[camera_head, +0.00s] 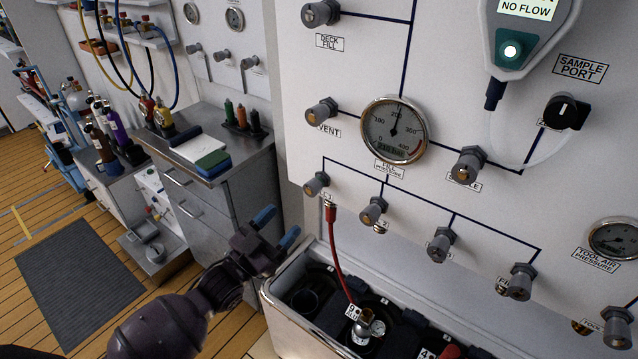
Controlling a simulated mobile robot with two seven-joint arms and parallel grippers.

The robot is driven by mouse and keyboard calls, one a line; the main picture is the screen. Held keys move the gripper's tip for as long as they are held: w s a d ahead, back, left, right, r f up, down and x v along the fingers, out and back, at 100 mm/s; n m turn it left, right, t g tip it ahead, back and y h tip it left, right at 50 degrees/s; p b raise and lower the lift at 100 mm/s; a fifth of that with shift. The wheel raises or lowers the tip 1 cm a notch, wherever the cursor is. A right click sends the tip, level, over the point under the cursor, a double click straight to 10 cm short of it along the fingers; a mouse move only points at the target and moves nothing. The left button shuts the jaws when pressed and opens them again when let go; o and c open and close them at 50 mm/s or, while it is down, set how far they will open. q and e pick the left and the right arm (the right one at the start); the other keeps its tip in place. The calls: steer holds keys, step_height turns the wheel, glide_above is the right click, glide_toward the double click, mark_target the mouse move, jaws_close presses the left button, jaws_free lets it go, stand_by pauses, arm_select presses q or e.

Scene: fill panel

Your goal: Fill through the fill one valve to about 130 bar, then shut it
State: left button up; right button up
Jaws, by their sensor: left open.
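The fill one valve (316,183) is a grey knob at the left end of the lower row on the white panel, its label partly hidden. A red hose (337,250) hangs below it and runs to a cylinder (366,328) in the open bin. The round fill pressure gauge (394,130) sits above, with a dial marked to 400 and a green readout too small to read surely. My left gripper (276,226), with blue fingertips, is open and empty, below and left of the valve, apart from it. My right gripper is out of view.
The vent valve (322,112) and deck fill valve (320,14) are above. Several similar valves continue right along the lower row. The bin's rim (290,327) is below right of my gripper. A steel cabinet (200,210) stands behind, left.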

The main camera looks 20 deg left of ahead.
mark_target(309, 193)
arm_select(q)
steer(key=p+x, duration=0.1)
steer(key=x, duration=0.9)
steer(key=c, duration=0.9)
steer(key=shift+n+t+y+p, duration=0.3)
steer(key=shift+n, duration=0.4)
steer(key=o, duration=0.9)
steer(key=shift+s, duration=0.1)
steer(key=b+v, duration=0.1)
steer(key=v, duration=0.9)
steer(key=shift+s+a, duration=0.15)
steer(key=shift+s, duration=0.15)
